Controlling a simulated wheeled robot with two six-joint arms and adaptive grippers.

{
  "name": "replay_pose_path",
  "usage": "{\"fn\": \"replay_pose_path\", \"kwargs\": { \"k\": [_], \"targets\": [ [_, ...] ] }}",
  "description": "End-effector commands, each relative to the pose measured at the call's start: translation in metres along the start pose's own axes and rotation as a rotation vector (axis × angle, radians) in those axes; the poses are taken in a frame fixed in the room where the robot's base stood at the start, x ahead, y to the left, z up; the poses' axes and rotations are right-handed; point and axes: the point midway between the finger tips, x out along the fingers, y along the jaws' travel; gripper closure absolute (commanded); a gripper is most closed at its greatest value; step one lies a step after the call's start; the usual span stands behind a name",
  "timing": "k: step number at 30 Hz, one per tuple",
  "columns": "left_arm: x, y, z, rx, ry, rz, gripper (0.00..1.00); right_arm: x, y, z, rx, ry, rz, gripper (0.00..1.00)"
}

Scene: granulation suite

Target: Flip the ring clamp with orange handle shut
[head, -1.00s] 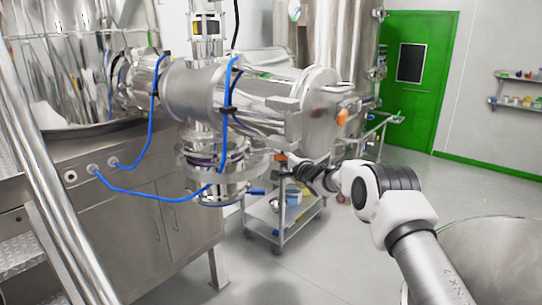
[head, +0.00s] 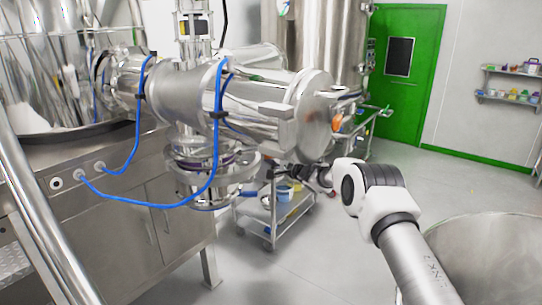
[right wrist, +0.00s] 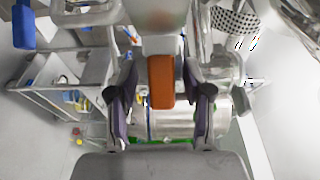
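The orange handle (right wrist: 161,82) of the ring clamp stands upright in the middle of the right wrist view. It hangs from a pale metal part at the top of that view. My right gripper (right wrist: 162,105) is open, with one finger on each side of the handle and a visible gap on both sides. In the head view an orange piece (head: 337,122) shows at the right edge of the round steel end cap (head: 313,115). My right gripper (head: 288,172) is below that cap, partly hidden and small. Whether the clamp is fully open cannot be told. My left gripper is not in view.
Blue hoses (head: 216,130) loop in front of the steel piping. A blue handle (right wrist: 24,27) is at the wrist view's upper left. A steel cart (head: 262,215) stands behind my right gripper. A large round vessel (head: 490,250) is at lower right. Open floor lies between.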

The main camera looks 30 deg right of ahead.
Motion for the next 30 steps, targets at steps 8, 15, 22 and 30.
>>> {"fn": "replay_pose_path", "kwargs": {
  "k": [8,15,22,30],
  "targets": [
    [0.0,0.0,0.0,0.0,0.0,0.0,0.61,-0.011,-0.001,-0.001,0.002,0.001,0.0,0.5],
    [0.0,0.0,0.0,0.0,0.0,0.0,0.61,-0.061,-0.001,-0.002,0.007,0.004,-0.001,0.5],
    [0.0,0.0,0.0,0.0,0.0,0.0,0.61,-0.11,0.0,-0.001,0.004,0.002,-0.001,0.5],
    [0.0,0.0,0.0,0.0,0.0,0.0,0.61,-0.12,0.0,0.0,0.0,0.0,0.0,0.5]
  ]
}}
